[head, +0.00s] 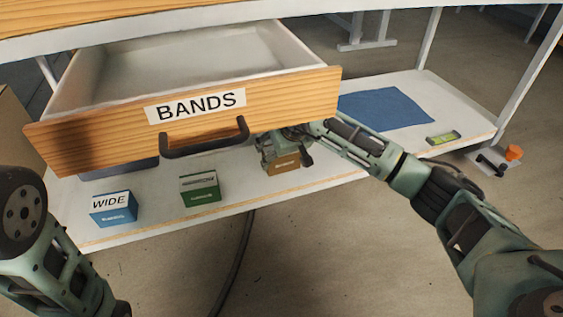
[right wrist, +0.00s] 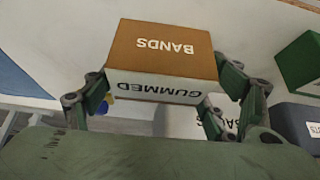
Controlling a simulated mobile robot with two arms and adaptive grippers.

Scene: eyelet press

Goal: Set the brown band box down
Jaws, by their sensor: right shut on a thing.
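The brown band box (head: 284,165) is at the lower white shelf, just right of the open drawer's handle. The drawer front partly hides the gripper. I cannot tell whether the box touches the shelf (head: 240,208). My left arm is at the lower left; its gripper is out of view.
The open BANDS drawer (head: 70,148) juts out above the shelf. A blue WIDE box (head: 114,211) and a green box (head: 200,192) stand on the shelf to the left. A blue cloth (head: 385,109) and a green level (head: 443,138) lie to the right, with bare shelf between.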

